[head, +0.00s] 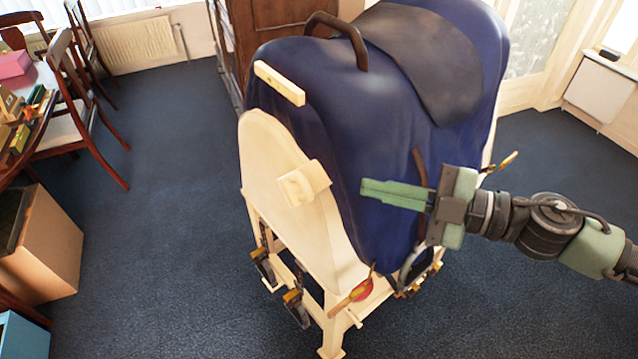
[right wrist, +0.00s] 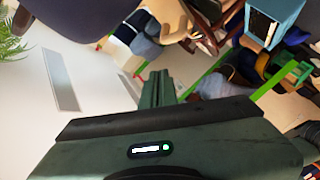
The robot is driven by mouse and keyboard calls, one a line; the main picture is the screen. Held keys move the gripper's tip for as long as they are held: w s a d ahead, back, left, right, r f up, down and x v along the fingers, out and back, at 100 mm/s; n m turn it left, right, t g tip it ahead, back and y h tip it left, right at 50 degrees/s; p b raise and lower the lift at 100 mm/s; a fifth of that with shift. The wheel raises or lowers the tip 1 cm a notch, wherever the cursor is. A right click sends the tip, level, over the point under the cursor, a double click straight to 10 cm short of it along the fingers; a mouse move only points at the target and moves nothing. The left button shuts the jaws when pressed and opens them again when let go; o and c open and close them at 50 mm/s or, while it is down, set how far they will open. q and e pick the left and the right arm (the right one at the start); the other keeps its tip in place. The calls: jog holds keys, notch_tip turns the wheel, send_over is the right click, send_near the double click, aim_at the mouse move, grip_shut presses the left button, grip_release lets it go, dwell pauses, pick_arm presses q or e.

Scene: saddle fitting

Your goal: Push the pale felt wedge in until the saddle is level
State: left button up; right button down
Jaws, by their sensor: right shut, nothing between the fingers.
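The saddle (head: 425,62) is dark grey on a large blue padded body (head: 345,110) with a brown handle on top. The body sits on a pale wooden stand (head: 262,165). A pale cream block (head: 306,183), which looks like the felt wedge, sticks out at the stand's end panel, by the edge of the blue body. My right gripper (head: 366,191) is shut and empty, pointing left, a short way right of the block and in front of the blue side. Its closed fingers also show in the right wrist view (right wrist: 157,88). My left gripper is out of view.
A pale bar with a small dark mark (head: 279,83), perhaps a level, lies at the body's upper left edge. Clamps (head: 297,308) and a red round part (head: 362,289) sit low on the stand. Chairs and a cluttered table (head: 25,115) stand left. Carpet between is clear.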

jog(key=a+n+g+p, duration=0.1)
jog(key=a+g+p, duration=0.1)
jog(key=a+p, duration=0.65)
jog(key=shift+w+a+f+b, duration=0.1)
jog(key=shift+w+f+b, duration=0.4)
jog(key=shift+w+f, duration=0.5)
jog(key=shift+w+a+f+b, duration=0.1)
jog(key=shift+w+f+b, duration=0.35)
jog(key=shift+w+f, duration=0.45)
jog(key=shift+w+r, duration=0.1)
jog(key=shift+r, duration=0.05)
